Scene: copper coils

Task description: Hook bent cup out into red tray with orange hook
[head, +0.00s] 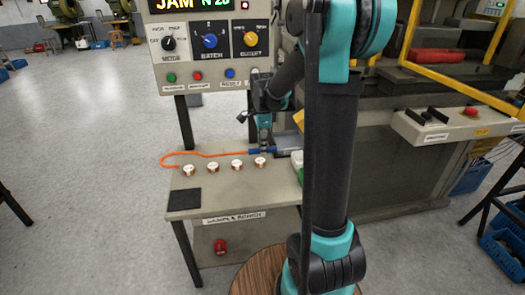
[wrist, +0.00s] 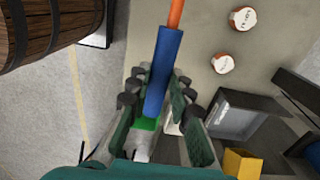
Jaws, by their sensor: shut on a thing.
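The orange hook (head: 205,153) stretches left from its blue handle (head: 256,151), at or just above the back of the sample bench, its curved end at the left. In the wrist view the blue handle (wrist: 164,72) lies between the fingers of my gripper (wrist: 155,92), with the orange rod (wrist: 176,14) running out at the top. My gripper (head: 264,142) is shut on the handle. I cannot tell whether the hook touches the bench.
Several white-topped copper coils (head: 213,166) stand in a row on the bench (head: 235,205), with a black square pad (head: 184,199) at front left. A control panel (head: 205,50) stands behind. A grey open box (wrist: 240,120), yellow block (wrist: 242,163) and wooden barrel (wrist: 50,30) show in the wrist view.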

